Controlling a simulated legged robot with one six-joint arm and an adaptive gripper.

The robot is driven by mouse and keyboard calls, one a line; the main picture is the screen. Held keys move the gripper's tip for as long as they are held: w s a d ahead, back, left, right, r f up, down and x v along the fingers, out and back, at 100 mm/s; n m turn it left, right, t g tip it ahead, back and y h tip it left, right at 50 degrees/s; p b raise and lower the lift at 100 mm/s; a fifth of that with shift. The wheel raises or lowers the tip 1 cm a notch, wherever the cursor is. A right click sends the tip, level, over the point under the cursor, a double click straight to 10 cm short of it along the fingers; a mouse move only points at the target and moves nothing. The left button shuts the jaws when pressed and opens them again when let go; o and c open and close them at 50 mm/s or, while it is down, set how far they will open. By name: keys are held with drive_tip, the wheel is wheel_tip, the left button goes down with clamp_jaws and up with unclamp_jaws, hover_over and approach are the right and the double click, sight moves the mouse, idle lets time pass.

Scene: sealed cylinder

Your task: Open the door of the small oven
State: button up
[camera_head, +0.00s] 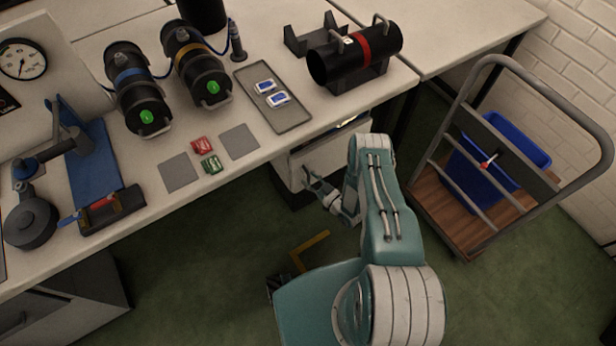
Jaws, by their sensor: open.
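A white box-shaped unit (330,155) under the front edge of the workbench appears to be the small oven. A bright strip shows near its top, and my arm hides part of its front. I cannot make out its handle or how far its door stands open. My gripper (314,182) is open and empty, low in front of this unit and close to its face. I cannot tell whether it touches the door.
The workbench (150,205) holds black cylinders with green ends, a tray (293,121) with two blue-and-white packets, and a red-banded cylinder (375,50) on a cradle. A trolley (450,209) with a blue bin (490,178) stands at right.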

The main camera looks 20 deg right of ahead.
drive_tip(key=shift+w+a, duration=0.25)
drive_tip(key=shift+w, duration=0.35)
clamp_jaws()
drive_tip(key=shift+s+d, duration=0.15)
